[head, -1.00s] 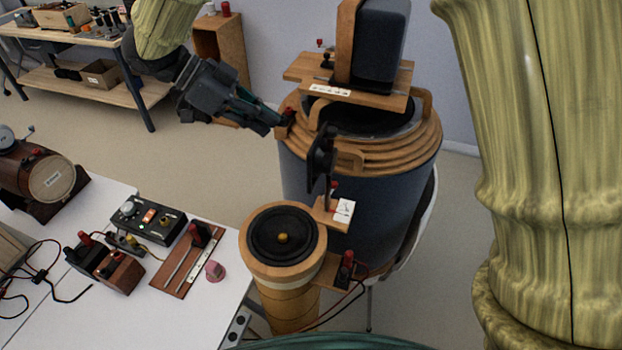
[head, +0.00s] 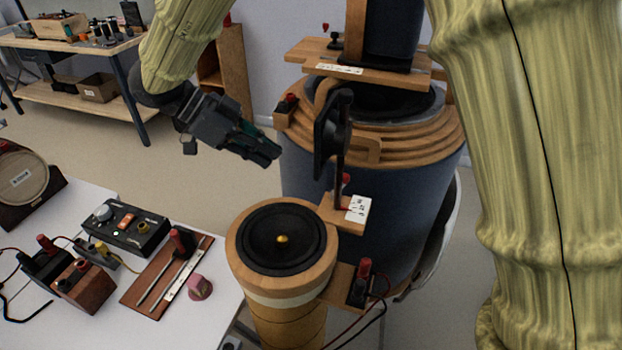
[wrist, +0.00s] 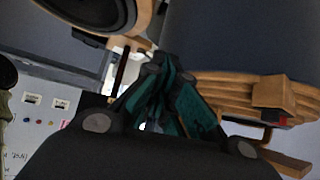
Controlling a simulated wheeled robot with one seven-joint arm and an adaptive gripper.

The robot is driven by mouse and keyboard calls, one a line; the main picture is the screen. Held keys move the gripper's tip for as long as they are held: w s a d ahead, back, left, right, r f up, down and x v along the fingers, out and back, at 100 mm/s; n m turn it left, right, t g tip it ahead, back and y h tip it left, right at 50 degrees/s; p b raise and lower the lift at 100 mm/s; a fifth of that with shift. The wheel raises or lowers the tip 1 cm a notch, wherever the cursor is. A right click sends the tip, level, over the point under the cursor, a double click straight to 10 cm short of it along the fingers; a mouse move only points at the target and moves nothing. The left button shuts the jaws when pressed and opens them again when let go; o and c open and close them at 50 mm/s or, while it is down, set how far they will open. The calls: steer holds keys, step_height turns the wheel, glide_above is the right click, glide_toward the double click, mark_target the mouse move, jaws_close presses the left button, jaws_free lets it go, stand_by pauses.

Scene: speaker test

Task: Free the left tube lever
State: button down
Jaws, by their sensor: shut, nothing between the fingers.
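A large dark blue tube (head: 380,205) stands upright with stacked wooden rings (head: 410,135) around its top. At the rings' left edge is a small wooden block with a black and red fitting (head: 287,107); it also shows in the wrist view (wrist: 283,95). A black paddle-like piece (head: 332,130) stands upright on a thin rod in front of the rings. I cannot tell for sure which piece is the left lever. My gripper (head: 272,152) is shut and empty, left of the tube and below the block, apart from it. In the wrist view its fingers (wrist: 165,85) are together.
A smaller wooden tube with a black speaker cone (head: 275,240) stands in front, with a red terminal (head: 364,270) and wires beside it. A white table (head: 185,320) with instruments is at lower left. A dark box on a wooden board (head: 425,73) tops the large tube. Floor shows at left.

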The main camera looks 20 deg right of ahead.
steer(key=shift+s+d+r+p+x, duration=0.1)
steer(key=shift+d+r+p+x, duration=0.2)
steer(key=shift+x, duration=1.85)
steer(key=shift+s+d+r+p+x, duration=0.1)
steer(key=shift+d+r+p+x, duration=0.2)
steer(key=shift+x, duration=1.85)
steer(key=shift+d+r+p+x, duration=0.25)
steer(key=shift+r+x, duration=0.15)
steer(key=shift+x, duration=1.75)
